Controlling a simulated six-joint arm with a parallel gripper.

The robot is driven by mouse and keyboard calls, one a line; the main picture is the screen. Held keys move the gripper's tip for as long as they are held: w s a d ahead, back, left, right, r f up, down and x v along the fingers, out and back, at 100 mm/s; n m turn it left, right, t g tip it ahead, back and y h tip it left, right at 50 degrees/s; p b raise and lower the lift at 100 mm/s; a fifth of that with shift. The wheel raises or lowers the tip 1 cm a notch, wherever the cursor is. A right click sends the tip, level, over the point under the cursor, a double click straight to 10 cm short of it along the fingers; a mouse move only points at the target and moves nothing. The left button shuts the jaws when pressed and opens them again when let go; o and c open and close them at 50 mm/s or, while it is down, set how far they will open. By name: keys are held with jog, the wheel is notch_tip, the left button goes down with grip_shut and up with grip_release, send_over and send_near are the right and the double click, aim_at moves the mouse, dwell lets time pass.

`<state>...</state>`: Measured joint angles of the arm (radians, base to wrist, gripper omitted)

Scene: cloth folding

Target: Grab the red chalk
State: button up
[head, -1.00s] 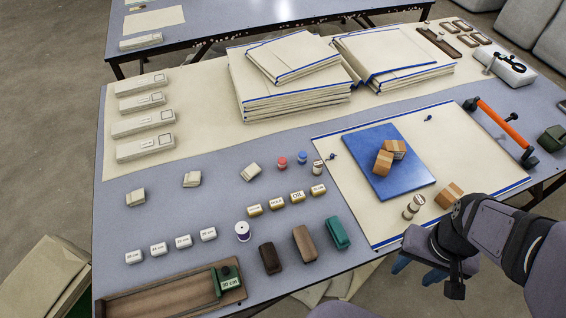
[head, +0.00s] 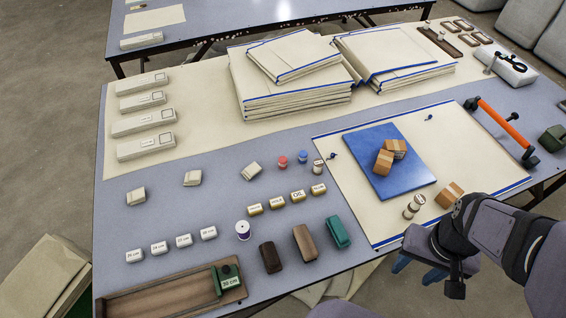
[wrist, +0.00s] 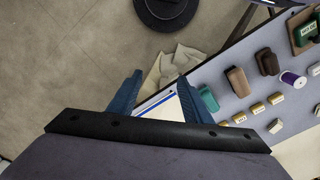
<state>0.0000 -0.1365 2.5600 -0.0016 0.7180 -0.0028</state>
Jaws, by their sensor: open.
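A small round red piece (head: 282,162), which looks like the red chalk, stands on the grey-blue table (head: 205,262) in the middle of the head view. A similar blue piece (head: 302,157) is just to its right, and a pale spool-like piece (head: 318,167) stands beyond that. My gripper (head: 416,270) is at the table's front right edge, well apart from the red piece. In the wrist view, its two blue fingers (wrist: 157,97) are spread with nothing between them. I cannot make out the red piece in the wrist view.
Labelled blocks (head: 297,196), a white-and-purple spool (head: 243,230), brown blocks (head: 304,243) and a green block (head: 337,232) stand near the red piece. A blue board (head: 408,189) with wooden blocks lies on the cream mat (head: 350,205). Cloth stacks (head: 295,105) stand behind.

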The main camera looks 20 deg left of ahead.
notch_tip(320, 180, up, 4)
jog(key=w+a+f+n+t+h+b, duration=0.2)
jog(key=w+a+n+b, duration=0.1)
jog(key=w+n+b, duration=0.55)
notch_tip(320, 180, up, 2)
jog(key=n+t+y+b, duration=0.2)
jog(key=n+t+b, duration=1.1)
jog(key=n, duration=1.5)
send_over(281, 164)
jog(key=s, duration=0.5)
jog(key=g, duration=0.1)
jog(key=shift+m, duration=0.25)
notch_tip(281, 164, down, 20)
jog(key=shift+s+f+b, duration=0.1)
jog(key=shift+s+b, duration=0.05)
jog(key=shift+b, duration=0.15)
jog(key=shift+x, duration=3.7)
jog(key=shift+s, duration=0.1)
jog(key=c, duration=1.1)
